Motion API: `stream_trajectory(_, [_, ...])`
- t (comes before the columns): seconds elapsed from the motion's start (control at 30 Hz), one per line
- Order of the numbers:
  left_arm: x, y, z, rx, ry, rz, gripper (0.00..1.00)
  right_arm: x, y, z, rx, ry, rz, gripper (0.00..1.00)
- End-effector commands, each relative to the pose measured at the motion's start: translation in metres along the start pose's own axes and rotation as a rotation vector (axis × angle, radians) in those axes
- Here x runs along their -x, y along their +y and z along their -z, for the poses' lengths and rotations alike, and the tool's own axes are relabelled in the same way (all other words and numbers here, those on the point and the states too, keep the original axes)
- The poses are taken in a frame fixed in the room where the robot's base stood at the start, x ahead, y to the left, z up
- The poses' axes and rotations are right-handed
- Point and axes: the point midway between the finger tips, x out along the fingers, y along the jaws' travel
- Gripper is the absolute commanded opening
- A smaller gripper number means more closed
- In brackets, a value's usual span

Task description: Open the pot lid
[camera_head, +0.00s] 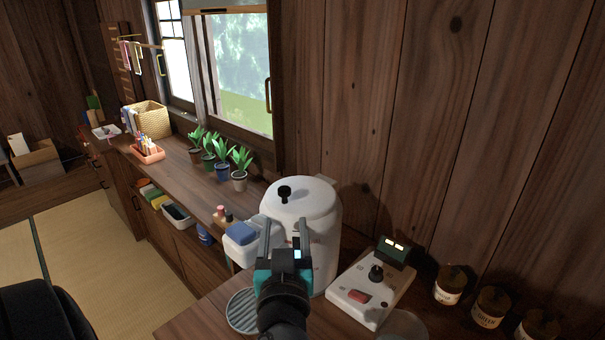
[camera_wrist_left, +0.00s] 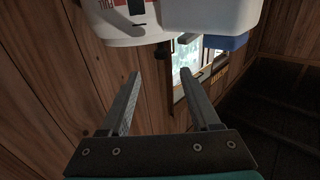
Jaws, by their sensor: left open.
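The white pot (camera_head: 311,221) stands upright on the wooden counter in the head view. Its lid (camera_head: 299,198) with a black knob (camera_head: 285,192) sits on top and looks closed. My left gripper (camera_head: 282,236) is in front of the pot's near side, below the lid, and hides part of the pot. In the left wrist view the left gripper (camera_wrist_left: 164,97) is open with nothing between its fingers. A white body with a dark and red label (camera_wrist_left: 128,18), which seems to be the pot, is at the top there. My right gripper is not in view.
A white device with a red button (camera_head: 362,292) stands right of the pot, and several labelled jars (camera_head: 447,285) are farther right. Potted plants (camera_head: 239,168) line the shelf under the window.

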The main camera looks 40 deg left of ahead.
Motion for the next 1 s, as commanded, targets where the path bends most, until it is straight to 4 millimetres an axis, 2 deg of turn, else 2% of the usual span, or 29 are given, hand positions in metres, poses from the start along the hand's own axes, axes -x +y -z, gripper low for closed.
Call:
stream_trajectory(0.17, [-0.008, 0.0, 0.001, -0.002, 0.001, -0.002, 0.63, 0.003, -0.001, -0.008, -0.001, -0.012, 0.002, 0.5])
stream_trajectory(0.3, [-0.029, 0.0, 0.003, -0.004, 0.003, 0.001, 0.63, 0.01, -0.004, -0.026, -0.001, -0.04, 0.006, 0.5])
stream_trajectory(0.4, [-0.049, 0.0, 0.003, -0.005, 0.004, -0.001, 0.63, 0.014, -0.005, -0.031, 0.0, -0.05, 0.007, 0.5])
stream_trajectory(0.7, [-0.107, -0.001, 0.002, -0.004, 0.001, 0.001, 0.63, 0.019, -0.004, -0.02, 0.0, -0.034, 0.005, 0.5])
stream_trajectory(1.0, [-0.144, 0.0, 0.0, -0.003, -0.001, 0.0, 0.63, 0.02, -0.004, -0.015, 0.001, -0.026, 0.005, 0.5])
